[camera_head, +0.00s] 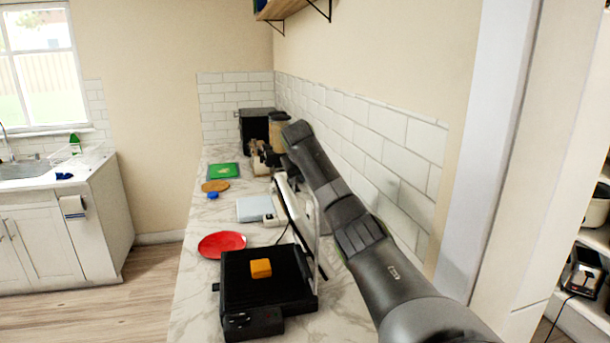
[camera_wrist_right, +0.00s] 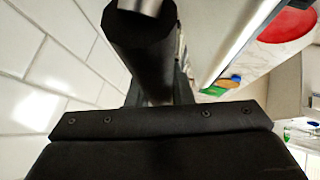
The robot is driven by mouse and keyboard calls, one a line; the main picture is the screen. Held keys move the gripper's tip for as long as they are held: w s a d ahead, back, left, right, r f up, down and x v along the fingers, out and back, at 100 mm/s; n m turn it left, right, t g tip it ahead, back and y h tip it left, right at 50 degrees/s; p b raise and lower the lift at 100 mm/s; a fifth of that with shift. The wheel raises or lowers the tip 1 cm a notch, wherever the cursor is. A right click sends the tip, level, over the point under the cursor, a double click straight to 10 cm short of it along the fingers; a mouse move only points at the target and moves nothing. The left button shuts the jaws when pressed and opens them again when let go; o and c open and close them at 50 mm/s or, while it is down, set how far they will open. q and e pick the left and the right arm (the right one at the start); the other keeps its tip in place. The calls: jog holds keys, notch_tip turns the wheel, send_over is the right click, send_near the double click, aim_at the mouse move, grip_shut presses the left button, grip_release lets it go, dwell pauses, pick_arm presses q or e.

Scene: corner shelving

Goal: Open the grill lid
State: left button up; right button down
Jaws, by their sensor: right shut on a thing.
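The grill (camera_head: 285,291) is black and stands on the marble counter, with its cooking plate exposed. Its lid (camera_head: 299,222) is raised steeply at the right side of the base and shows nearly edge-on as a pale frame. An orange block (camera_head: 260,268) lies on the plate. My right arm reaches in from the right, beside the raised lid, and hides part of it. In the right wrist view, my right gripper (camera_wrist_right: 150,92) is shut on the lid's dark, round handle (camera_wrist_right: 145,42). The fingertips are mostly hidden. My left gripper is not in view.
A red plate (camera_head: 221,244) lies just behind the grill. A white scale-like device (camera_head: 255,208), a green board (camera_head: 223,172) and a dark appliance (camera_head: 256,124) are farther back. The tiled wall (camera_head: 385,150) is close on the right. The counter's front left strip is clear.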

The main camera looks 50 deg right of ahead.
jog(key=c, duration=1.3)
grip_release()
jog(key=shift+f, duration=0.1)
jog(key=shift+a+r, duration=0.15)
jog(key=shift+r, duration=0.1)
jog(key=p+v, duration=0.7)
jog(key=v, duration=0.9)
jog(key=shift+s+r, duration=0.25)
jog(key=shift+r, duration=0.05)
jog(key=shift+a, duration=0.15)
